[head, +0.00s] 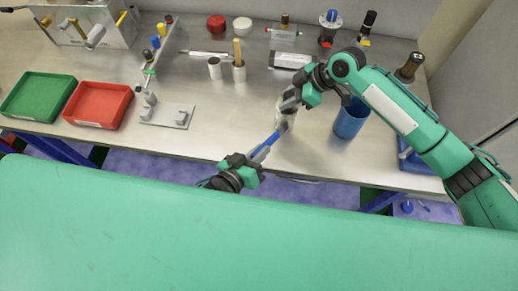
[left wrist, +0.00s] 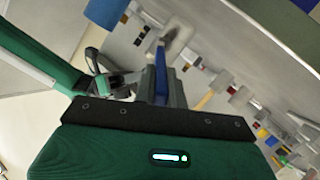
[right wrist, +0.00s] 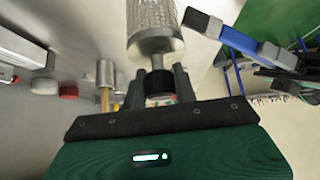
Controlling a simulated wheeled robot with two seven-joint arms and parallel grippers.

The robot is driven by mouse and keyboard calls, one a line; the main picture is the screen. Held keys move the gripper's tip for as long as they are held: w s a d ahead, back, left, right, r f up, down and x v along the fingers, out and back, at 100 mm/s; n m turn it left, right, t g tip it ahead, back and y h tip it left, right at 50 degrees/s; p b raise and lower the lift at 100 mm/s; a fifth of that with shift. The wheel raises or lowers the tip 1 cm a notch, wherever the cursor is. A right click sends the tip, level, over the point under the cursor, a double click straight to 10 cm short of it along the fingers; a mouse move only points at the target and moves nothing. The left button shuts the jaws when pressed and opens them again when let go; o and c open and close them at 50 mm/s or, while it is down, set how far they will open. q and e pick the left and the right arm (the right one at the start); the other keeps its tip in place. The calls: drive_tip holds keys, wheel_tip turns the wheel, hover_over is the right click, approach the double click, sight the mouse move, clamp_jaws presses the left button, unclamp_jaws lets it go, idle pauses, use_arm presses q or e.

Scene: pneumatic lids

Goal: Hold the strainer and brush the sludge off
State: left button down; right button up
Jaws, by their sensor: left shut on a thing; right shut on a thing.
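The strainer (right wrist: 155,28) is a metal mesh cylinder with a smooth collar and a dark end. My right gripper (head: 290,100) is shut on that dark end, and the strainer (head: 286,116) hangs below it over the front of the bench. My left gripper (head: 256,158) is shut on the blue handle of a brush (head: 266,143), past the bench's front edge. In the right wrist view the brush's grey head (right wrist: 203,23) is close beside the mesh; I cannot tell whether they touch. I cannot make out sludge on the mesh.
A blue cup (head: 350,120) stands right of the strainer. A grey fixture (head: 168,114), a red tray (head: 98,104) and a green tray (head: 38,96) are at left. The bench front between fixture and strainer is clear.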

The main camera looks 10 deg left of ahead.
use_arm(q)
drive_tip(key=shift+f, duration=0.25)
drive_tip(key=shift+f, duration=0.5)
drive_tip(key=shift+f, duration=0.1)
drive_tip(key=shift+f, duration=0.5)
drive_tip(key=shift+f, duration=0.15)
drive_tip(key=shift+f, duration=0.45)
drive_tip(key=shift+r, duration=0.2)
drive_tip(key=shift+a+r, duration=0.15)
drive_tip(key=shift+r, duration=0.35)
drive_tip(key=shift+r, duration=0.1)
